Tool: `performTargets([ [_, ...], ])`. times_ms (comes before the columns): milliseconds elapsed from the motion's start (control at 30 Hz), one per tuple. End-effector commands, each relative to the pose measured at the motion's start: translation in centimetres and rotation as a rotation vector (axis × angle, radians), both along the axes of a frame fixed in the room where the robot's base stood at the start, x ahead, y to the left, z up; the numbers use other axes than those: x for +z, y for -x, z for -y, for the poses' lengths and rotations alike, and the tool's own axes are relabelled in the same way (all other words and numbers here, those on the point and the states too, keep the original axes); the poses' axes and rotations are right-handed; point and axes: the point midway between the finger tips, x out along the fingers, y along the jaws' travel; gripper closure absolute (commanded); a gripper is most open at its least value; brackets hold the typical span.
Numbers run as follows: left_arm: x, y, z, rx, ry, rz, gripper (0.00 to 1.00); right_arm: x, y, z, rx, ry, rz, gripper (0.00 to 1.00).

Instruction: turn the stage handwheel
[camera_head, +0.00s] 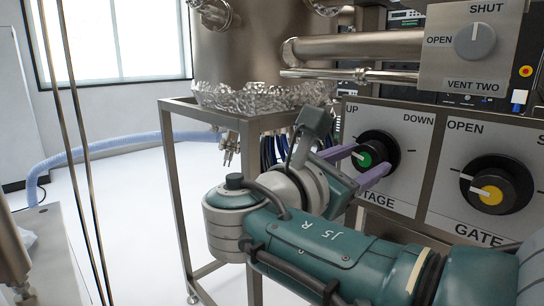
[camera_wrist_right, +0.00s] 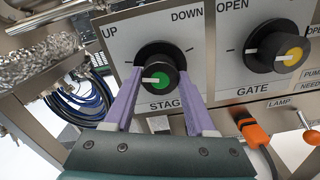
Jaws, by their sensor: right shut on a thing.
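The stage handwheel (camera_head: 382,146) is a round black knob with a green centre and a white pointer, on a pale panel marked UP, DOWN and STAGE. It also shows in the right wrist view (camera_wrist_right: 157,63), where its white pointer lies to the left, below the UP side. My right gripper (camera_head: 357,164) has its two purple fingers on either side of the knob and is shut on it. In the right wrist view the fingers (camera_wrist_right: 158,82) reach up along the knob's left and right sides. My left gripper is out of view.
To the right is the gate knob (camera_head: 496,186), black with a yellow centre. Above is the vent two panel (camera_head: 470,58) with a grey knob. A foil-wrapped steel chamber (camera_head: 248,50) stands on a metal frame at left. An orange connector (camera_wrist_right: 250,129) hangs below the gate panel.

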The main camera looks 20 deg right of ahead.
Motion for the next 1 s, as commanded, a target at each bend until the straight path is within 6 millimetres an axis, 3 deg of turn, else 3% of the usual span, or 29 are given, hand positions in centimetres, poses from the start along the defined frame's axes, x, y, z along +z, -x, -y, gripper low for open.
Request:
performTargets([
  [367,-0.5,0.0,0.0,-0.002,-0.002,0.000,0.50,-0.1,0.0,0.0,-0.001,-0.043,0.103,1.00],
  [1000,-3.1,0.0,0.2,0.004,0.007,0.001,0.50,-0.3,0.0,0.0,-0.001,-0.264,0.639,1.00],
])
